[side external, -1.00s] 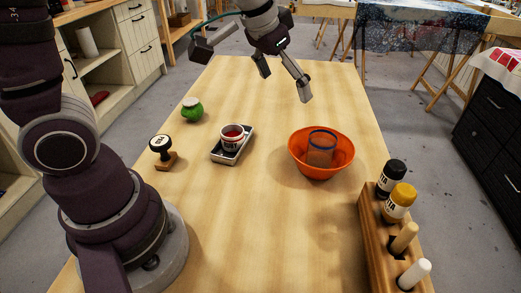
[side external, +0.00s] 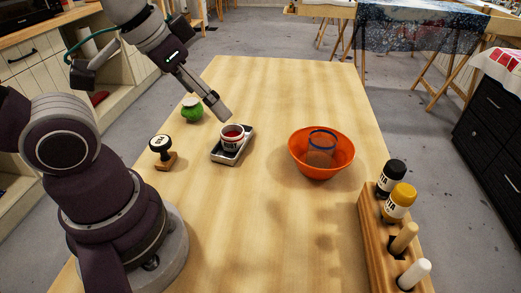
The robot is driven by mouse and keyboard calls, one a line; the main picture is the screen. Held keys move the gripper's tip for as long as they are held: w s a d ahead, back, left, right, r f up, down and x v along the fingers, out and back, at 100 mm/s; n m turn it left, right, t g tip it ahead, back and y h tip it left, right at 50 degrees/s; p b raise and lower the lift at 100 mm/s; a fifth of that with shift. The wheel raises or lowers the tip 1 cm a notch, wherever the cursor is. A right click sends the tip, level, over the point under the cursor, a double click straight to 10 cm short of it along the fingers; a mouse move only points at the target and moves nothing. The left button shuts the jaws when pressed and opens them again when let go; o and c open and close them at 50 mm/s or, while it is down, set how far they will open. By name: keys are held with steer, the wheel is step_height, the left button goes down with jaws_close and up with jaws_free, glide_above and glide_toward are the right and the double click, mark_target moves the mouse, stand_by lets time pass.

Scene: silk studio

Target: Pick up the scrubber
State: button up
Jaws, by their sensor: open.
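A small upright tool with a black knob and a wooden base (side external: 162,153) stands on the left of the table; it looks most like the scrubber, but I cannot be sure. My gripper (side external: 216,105) is open and empty, pointing down and to the right. In the picture its tip is just above a red-and-white cup and right of a green round jar. It is up and to the right of the black-knobbed tool, apart from it. The fingers overlap in this view, so the gap between them is hard to see.
The red-and-white cup (side external: 232,137) sits in a grey tray (side external: 240,151). The green jar (side external: 192,112) stands behind the tool. An orange bowl (side external: 337,168) holds a clear blue-rimmed container (side external: 321,146). A wooden bottle rack (side external: 372,240) lines the right edge. The table's front middle is clear.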

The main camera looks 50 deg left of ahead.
steer(key=shift+o, duration=0.4)
stand_by(0.3)
steer(key=n+g+y, duration=0.2)
steer(key=n+y, duration=0.3)
steer(key=n, duration=0.6)
glide_toward(189, 104)
steer(key=w+f, duration=0.1)
steer(key=f, duration=0.1)
steer(key=a+f, duration=0.1)
steer(key=f, duration=0.1)
steer(key=w+a+f, duration=0.1)
steer(key=a+f, duration=0.1)
steer(key=shift+a, duration=0.3)
steer(key=x, duration=0.5)
steer(key=shift+w+f, duration=0.25)
steer(key=shift+f, duration=0.15)
steer(key=c, duration=0.9)
